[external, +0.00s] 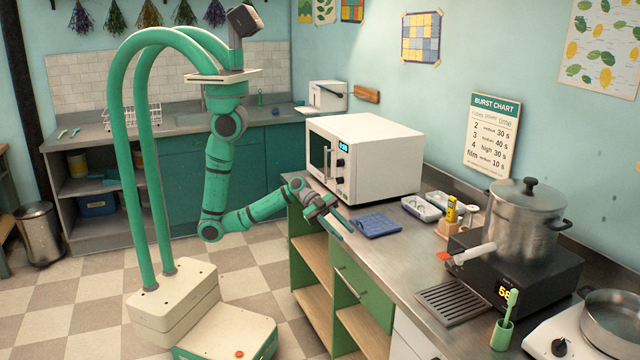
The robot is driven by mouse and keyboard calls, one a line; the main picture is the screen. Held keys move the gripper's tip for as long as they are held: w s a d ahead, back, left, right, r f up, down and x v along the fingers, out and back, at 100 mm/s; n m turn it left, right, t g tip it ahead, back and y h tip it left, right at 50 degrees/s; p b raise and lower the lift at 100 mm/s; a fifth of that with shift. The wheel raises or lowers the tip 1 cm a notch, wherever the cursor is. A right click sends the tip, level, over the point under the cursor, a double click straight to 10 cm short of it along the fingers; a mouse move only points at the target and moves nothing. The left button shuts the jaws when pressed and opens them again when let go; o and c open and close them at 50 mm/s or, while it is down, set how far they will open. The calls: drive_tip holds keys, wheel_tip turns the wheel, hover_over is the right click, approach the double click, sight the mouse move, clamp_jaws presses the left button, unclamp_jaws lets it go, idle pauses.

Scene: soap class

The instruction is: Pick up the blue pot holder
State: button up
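The blue pot holder (377,225) is a flat, quilted square lying on the metal counter, in front of the white microwave. My gripper (345,233) is at the counter's left edge, just left of the pot holder and apart from it. Its two fingers point down and to the right, with a gap between them, and it looks open and empty. The pot holder is in full view.
The microwave (362,158) stands behind the pot holder. To the right are a white divided tray (422,207), a dark slotted grate (452,302) and a large steel pot (524,222) on a black heater. Bare counter (385,262) lies in front of the pot holder.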

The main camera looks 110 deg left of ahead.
sight(357, 220)
drive_tip(key=shift+m+h, duration=0.5)
drive_tip(key=shift+m, duration=0.3)
drive_tip(key=a, duration=0.2)
drive_tip(key=a+r, duration=0.1)
drive_tip(key=a, duration=0.3)
drive_tip(key=shift+w+r, duration=0.3)
drive_tip(key=shift+w, duration=0.05)
drive_tip(key=shift+n+g, duration=0.3)
drive_tip(key=shift+g, duration=0.1)
drive_tip(key=s+a, duration=0.1)
drive_tip(key=a, duration=0.2)
drive_tip(key=s+a, duration=0.1)
drive_tip(key=a, duration=0.2)
drive_tip(key=s+a, duration=0.2)
drive_tip(key=a, duration=0.1)
drive_tip(key=shift+f, duration=0.2)
drive_tip(key=shift+x, duration=3.65)
clamp_jaws()
